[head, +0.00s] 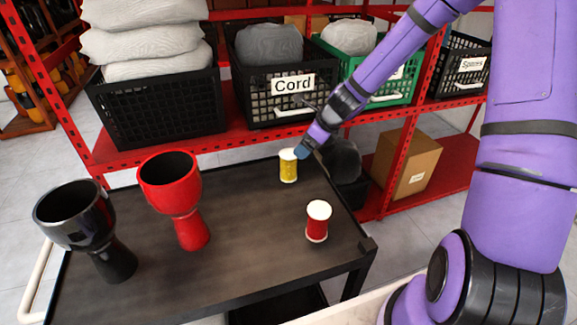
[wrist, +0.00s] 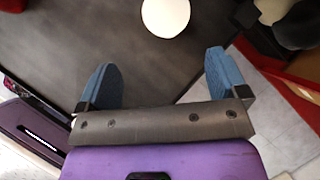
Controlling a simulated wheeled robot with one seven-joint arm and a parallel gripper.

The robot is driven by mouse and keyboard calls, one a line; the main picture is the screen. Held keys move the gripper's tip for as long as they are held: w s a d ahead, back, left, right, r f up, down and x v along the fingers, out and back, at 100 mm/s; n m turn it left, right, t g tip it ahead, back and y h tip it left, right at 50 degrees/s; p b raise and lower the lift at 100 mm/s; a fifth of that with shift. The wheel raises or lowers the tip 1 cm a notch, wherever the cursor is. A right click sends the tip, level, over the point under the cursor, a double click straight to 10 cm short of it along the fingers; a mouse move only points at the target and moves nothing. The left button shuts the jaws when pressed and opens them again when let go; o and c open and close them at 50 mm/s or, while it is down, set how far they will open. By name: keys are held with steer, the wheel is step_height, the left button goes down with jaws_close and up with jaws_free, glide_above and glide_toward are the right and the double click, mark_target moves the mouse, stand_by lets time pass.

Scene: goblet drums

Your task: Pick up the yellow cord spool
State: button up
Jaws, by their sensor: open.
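The yellow cord spool (head: 288,168) stands upright near the far edge of the black table, with white ends. Its round white top (wrist: 166,16) shows at the top middle of the wrist view; its sides are hidden there. My gripper (head: 303,150) is at the spool's upper right in the head view, close to its top. In the wrist view my gripper (wrist: 162,75) is open, its two blue fingers wide apart with only table surface between them. The spool lies beyond the fingertips, not between them. In the head view I cannot tell whether a finger touches it.
A red spool (head: 317,222) stands nearer on the table (head: 250,255). A red goblet drum (head: 175,190) and a black one (head: 82,222) stand at left. Behind is a red shelf (head: 190,150) with crates, one labelled Cord (head: 262,95), and a cardboard box (head: 405,165).

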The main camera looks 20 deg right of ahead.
mark_target(294, 156)
steer(key=shift+x, duration=2.95)
steer(key=shift+w+d+x, duration=0.1)
steer(key=shift+d+x, duration=0.05)
steer(key=shift+x, duration=0.7)
steer(key=shift+w+d+x, duration=0.1)
steer(key=shift+d+x, duration=0.05)
steer(key=shift+x, duration=0.75)
steer(key=shift+w+d+x, duration=0.15)
steer(key=shift+x, duration=0.7)
steer(key=c, duration=1.1)
